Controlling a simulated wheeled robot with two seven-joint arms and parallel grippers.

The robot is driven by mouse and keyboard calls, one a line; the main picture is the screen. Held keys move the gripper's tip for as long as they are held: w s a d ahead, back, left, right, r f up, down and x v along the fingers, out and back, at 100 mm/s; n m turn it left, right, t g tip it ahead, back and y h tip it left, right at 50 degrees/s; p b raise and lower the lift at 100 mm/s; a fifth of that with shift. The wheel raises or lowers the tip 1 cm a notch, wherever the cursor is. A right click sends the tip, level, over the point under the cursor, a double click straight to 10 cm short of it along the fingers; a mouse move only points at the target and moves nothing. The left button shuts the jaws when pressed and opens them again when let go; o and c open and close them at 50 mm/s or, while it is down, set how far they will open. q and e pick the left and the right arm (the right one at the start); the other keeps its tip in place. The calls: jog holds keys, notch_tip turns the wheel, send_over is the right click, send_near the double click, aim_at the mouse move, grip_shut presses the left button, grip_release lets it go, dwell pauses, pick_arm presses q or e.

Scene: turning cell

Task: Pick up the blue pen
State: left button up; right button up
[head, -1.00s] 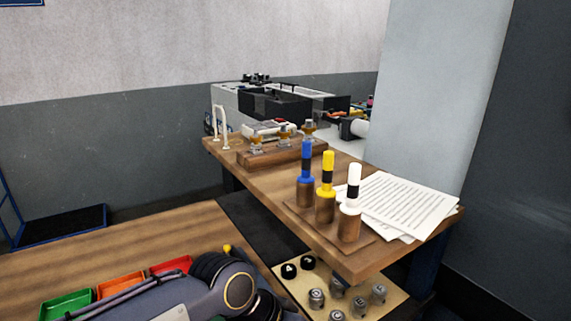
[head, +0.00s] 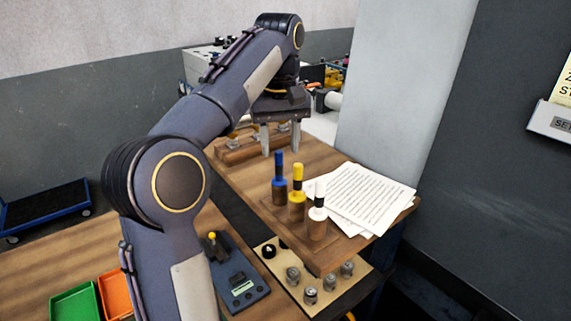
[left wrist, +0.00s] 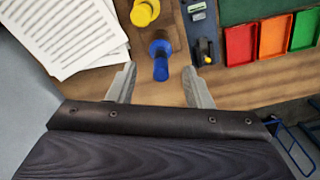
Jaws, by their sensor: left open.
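The blue pen (head: 279,168) stands upright in a wooden holder block, with a blue collar and a dark band below its top. It stands left of the yellow pen (head: 298,178) and the white pen (head: 319,195). My left gripper (head: 281,140) is open and empty, fingers pointing down, above and behind the blue pen in the head view. In the left wrist view the blue pen (left wrist: 160,58) appears between and just beyond the open fingertips (left wrist: 160,74), apart from them. The yellow pen (left wrist: 145,12) is further up there. My right gripper is out of view.
Paper sheets (head: 362,196) lie right of the pens. A wooden rack (head: 235,152) stands behind, partly hidden by my arm. A blue-grey device (head: 240,285), green tray (head: 75,304) and orange tray (head: 116,296) are on the lower bench. Knobs (head: 310,296) sit on a plate in front.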

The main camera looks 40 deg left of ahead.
aim_at(279, 180)
pick_arm(q)
notch_tip(279, 180, down, 2)
jog(key=shift+s+a+f, duration=0.1)
jog(key=shift+s+a, duration=0.05)
jog(key=shift+w+a+f, duration=0.1)
jog(key=shift+w+f, duration=0.1)
jog(key=shift+f, duration=1.1)
jog(key=shift+w+a+f, duration=0.1)
jog(key=shift+w+f, duration=0.05)
jog(key=shift+f, duration=1.1)
grip_shut()
